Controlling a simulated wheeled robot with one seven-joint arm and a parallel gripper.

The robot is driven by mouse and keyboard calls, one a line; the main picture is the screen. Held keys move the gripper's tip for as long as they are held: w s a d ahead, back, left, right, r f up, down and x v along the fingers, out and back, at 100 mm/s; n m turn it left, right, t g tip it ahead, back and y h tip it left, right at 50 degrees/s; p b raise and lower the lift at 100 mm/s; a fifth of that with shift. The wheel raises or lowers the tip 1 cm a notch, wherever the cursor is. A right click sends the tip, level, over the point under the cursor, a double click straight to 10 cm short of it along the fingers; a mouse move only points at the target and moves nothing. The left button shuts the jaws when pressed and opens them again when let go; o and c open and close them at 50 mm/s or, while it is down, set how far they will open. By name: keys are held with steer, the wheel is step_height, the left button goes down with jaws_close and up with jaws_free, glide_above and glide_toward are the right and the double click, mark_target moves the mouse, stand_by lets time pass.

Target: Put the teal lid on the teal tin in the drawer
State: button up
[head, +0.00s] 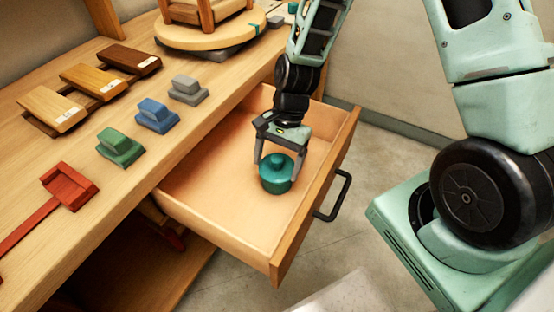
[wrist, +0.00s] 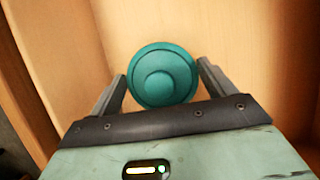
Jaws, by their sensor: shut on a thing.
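The teal lid (head: 278,163) is round with a raised knob. It is at the top of the teal tin (head: 275,185), whose darker side shows below it; whether they touch or a small gap is left I cannot tell. The tin stands in the open drawer (head: 205,195). My gripper (head: 277,168) points down into the drawer, with one finger on each side of the lid, shut on it. In the wrist view the lid (wrist: 160,60) shows face-on between the fingers and hides the tin.
The drawer's front has a black handle (head: 334,196), and its walls surround the gripper. On the bench above are wooden blocks (head: 95,80), a green block (head: 120,148), a blue block (head: 157,115), a grey block (head: 187,90) and a red tool (head: 68,185). The rest of the drawer is empty.

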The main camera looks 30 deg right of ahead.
steer(key=shift+f, duration=0.45)
steer(key=o, duration=0.9)
steer(key=shift+r, duration=0.15)
step_height(320, 180, up, 7)
steer(key=p, duration=0.6)
steer(key=shift+p, duration=0.35)
